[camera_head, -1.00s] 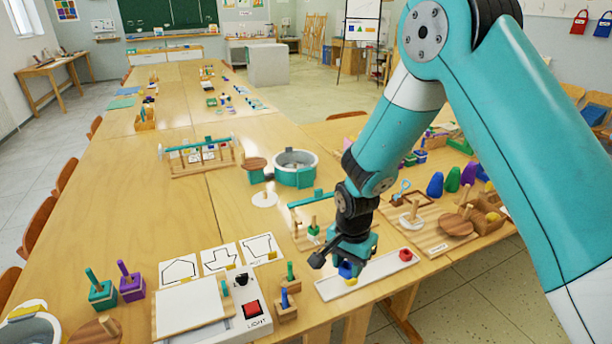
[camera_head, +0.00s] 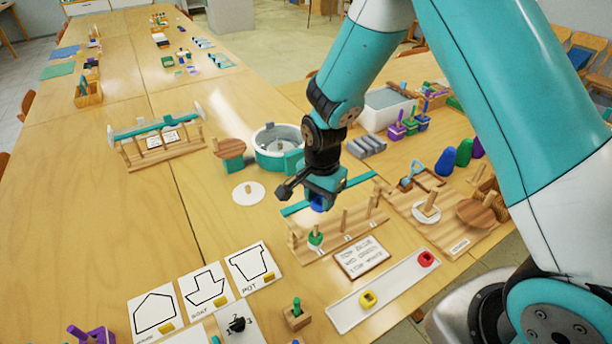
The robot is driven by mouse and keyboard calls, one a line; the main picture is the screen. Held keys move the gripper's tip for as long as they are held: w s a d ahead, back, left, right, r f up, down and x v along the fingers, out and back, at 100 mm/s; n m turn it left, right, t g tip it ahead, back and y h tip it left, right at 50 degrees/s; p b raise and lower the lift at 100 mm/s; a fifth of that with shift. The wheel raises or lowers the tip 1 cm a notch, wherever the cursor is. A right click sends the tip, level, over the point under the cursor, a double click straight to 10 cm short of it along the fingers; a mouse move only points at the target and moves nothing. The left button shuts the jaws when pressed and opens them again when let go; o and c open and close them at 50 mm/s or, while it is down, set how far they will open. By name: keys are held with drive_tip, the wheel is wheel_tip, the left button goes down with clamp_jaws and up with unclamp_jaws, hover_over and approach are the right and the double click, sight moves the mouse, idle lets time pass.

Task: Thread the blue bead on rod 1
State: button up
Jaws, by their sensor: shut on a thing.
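The blue bead (camera_head: 317,205) is in my gripper (camera_head: 318,196), which is shut on it and mostly covers it. In the picture the bead appears just above the wooden rod board (camera_head: 336,243), near the rod that carries a green bead (camera_head: 315,237). A pale piece shows under the green bead. Other upright rods (camera_head: 345,220) stand further right on the board and look bare. The number labels on the board are too small to read surely, so I cannot tell which rod is rod 1. The bead looks apart from the rods.
A card (camera_head: 361,258) before the board reads top blue, mid green, low white. A long white tray (camera_head: 393,290) holds a yellow bead (camera_head: 367,299) and a red bead (camera_head: 426,258). A teal bar (camera_head: 355,181) lies behind the board. Outline cards (camera_head: 204,288) lie left.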

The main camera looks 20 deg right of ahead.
sight(317, 222)
drive_tip(key=shift+w+a+f+b, duration=0.15)
drive_tip(key=shift+w+f+b, duration=0.3)
drive_tip(key=shift+f+b, duration=0.35)
wheel_tip(317, 222, down, 4)
drive_tip(key=b, duration=0.2)
drive_tip(key=shift+r+b, duration=0.25)
drive_tip(key=shift+b, duration=0.05)
drive_tip(key=shift+r, duration=0.25)
drive_tip(key=shift+s+f, duration=0.1)
drive_tip(key=shift+f, duration=0.05)
drive_tip(key=shift+f, duration=0.1)
drive_tip(key=shift+f, duration=0.35)
drive_tip(key=shift+f, duration=0.2)
idle(1.0)
